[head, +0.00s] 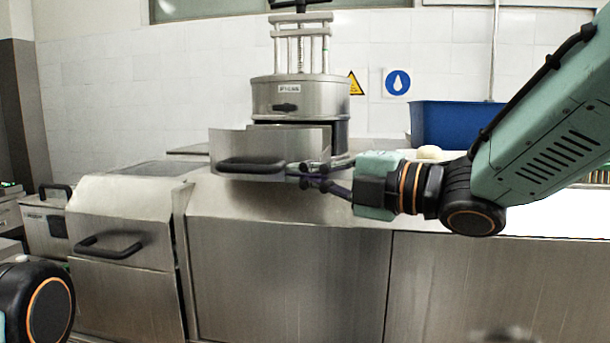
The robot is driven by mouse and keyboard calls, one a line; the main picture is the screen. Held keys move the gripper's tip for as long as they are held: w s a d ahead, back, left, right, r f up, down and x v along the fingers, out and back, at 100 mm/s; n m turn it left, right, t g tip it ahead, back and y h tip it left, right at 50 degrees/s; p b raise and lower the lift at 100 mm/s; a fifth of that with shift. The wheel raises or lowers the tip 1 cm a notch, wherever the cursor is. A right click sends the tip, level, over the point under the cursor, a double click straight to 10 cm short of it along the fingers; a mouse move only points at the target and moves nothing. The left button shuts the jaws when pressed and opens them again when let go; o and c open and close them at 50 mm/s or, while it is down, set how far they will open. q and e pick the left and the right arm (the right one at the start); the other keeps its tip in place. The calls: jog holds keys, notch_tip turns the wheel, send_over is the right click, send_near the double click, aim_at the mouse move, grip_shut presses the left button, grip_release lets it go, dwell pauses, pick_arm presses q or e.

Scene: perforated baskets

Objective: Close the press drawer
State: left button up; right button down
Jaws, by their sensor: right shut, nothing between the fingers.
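The press (300,94) is a round steel machine standing at the back of the steel counter. Its drawer (308,141) is pulled out toward me, with a dark handle (251,165) low on its front. My right gripper (296,176) is shut and empty, with its fingertips close to the right end of the drawer handle. I cannot tell whether the fingertips touch the drawer front. My left gripper is not in view; only a dark joint of my left arm shows at the lower left.
A blue bin (455,123) stands on the counter behind my right arm. A pale round item (429,153) lies in front of it. A steel cabinet with a dark handle (108,248) stands at the left. The counter front (285,275) is below the drawer.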

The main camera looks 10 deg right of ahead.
jog(key=shift+s, duration=0.1)
jog(key=shift+w+d+p, duration=0.1)
jog(key=shift+w+d, duration=0.15)
jog(key=shift+w, duration=0.6)
jog(key=shift+w+d+p, duration=0.15)
jog(key=shift+w+d, duration=0.15)
jog(key=shift+w, duration=0.5)
jog(key=shift+w+d+p, duration=0.1)
jog(key=shift+w+d, duration=0.15)
jog(key=shift+w, duration=0.6)
jog(key=shift+s, duration=0.25)
jog(key=shift+f, duration=0.1)
